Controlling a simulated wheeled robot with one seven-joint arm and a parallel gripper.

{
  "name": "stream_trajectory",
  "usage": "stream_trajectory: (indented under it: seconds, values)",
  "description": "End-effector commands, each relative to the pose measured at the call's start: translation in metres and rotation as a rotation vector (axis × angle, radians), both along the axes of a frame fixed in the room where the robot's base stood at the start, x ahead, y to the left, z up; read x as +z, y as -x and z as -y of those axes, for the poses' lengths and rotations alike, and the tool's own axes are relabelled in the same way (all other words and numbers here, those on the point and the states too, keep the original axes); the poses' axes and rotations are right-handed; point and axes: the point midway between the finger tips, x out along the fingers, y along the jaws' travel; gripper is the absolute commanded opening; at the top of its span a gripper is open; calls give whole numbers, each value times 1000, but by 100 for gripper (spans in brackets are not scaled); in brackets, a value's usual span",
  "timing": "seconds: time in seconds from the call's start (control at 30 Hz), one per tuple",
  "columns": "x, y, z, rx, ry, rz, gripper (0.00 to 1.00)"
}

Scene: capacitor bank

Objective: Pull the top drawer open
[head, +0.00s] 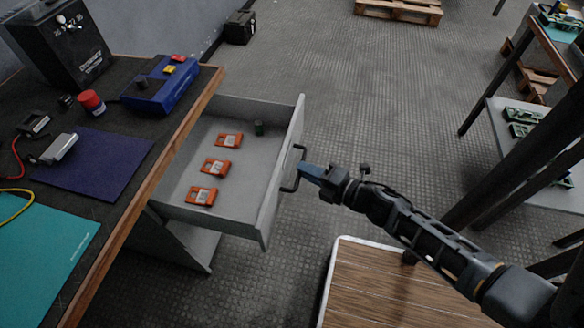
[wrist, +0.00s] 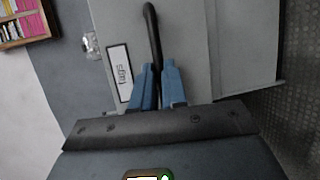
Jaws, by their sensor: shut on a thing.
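The top drawer (head: 228,222) of the grey cabinet under the workbench is pulled well out. Inside it lie several orange tags (head: 215,167) and a small dark green cylinder (head: 259,128). My gripper (head: 305,172) is at the front of the drawer, shut on its black handle (head: 291,180). In the wrist view, the two blue fingers (wrist: 158,82) sit on both sides of the handle (wrist: 152,30). A white label (wrist: 119,72) shows on the drawer front beside them. The part of the handle between the fingers is partly hidden.
The workbench (head: 122,165) on the left holds a blue device (head: 158,90), a red cap (head: 91,101) and a black unit (head: 62,45). A wood-topped platform (head: 375,285) stands at the lower middle. Open floor (head: 330,90) lies beyond the drawer.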

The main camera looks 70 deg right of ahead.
Motion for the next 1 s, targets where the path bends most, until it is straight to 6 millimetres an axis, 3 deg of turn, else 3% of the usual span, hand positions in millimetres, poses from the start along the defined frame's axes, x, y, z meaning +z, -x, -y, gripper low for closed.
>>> stream_trajectory:
  seconds: [0.17, 0.53, 0.57, 0.8, 1.0]
  values:
    - [-1, 9, 0, 1, -1, -2, 0]
    - [-1, 10, 0, 1, -1, -2, 0]
    - [-1, 10, 0, 1, -1, -2, 14]
    - [-1, 10, 0, 0, 0, -1, 37]
    - [0, 10, 0, 0, 0, -1, 38]
